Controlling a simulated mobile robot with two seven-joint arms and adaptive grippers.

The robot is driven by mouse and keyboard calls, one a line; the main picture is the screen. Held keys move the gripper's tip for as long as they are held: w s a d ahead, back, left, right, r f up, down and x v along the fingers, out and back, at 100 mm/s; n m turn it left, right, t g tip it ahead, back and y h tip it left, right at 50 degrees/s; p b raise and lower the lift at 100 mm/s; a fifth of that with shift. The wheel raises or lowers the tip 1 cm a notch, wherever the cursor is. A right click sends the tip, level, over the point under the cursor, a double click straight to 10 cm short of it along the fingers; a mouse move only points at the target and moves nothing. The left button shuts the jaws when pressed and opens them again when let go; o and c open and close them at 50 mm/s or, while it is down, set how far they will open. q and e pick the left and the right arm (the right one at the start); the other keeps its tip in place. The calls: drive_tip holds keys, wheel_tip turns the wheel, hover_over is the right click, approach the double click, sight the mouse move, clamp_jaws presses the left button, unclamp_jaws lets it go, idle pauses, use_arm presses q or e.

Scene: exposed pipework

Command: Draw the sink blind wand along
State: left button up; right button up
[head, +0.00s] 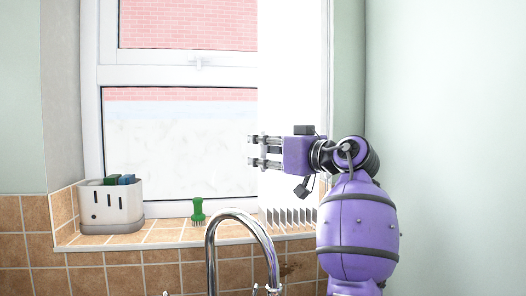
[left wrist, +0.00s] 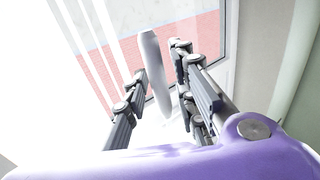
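The white vertical blind (head: 291,70) is bunched at the right side of the window, its slat ends (head: 290,217) hanging just above the sill. In the left wrist view, pale slats (left wrist: 97,45) show at the upper left. A pale, slim upright piece (left wrist: 154,75), which looks like the blind wand, stands between or just beyond my left gripper's fingers; contact is not clear. I cannot pick out the wand in the head view. My left gripper (head: 264,151) is in front of the blind, its fingers (left wrist: 160,72) apart and pointing left. My right gripper is out of view.
A curved chrome tap (head: 241,218) rises in front of the sill, below the gripper. On the tiled sill stand a green brush (head: 198,211) and a white caddy (head: 111,207). A plain wall (head: 450,130) borders the right. The space before the window glass is clear.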

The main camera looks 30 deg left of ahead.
use_arm(q)
drive_tip(key=shift+d, duration=0.1)
drive_tip(key=shift+d, duration=0.25)
drive_tip(key=v, duration=1.1)
drive_tip(key=shift+s+d, duration=0.15)
drive_tip(key=shift+s, duration=0.05)
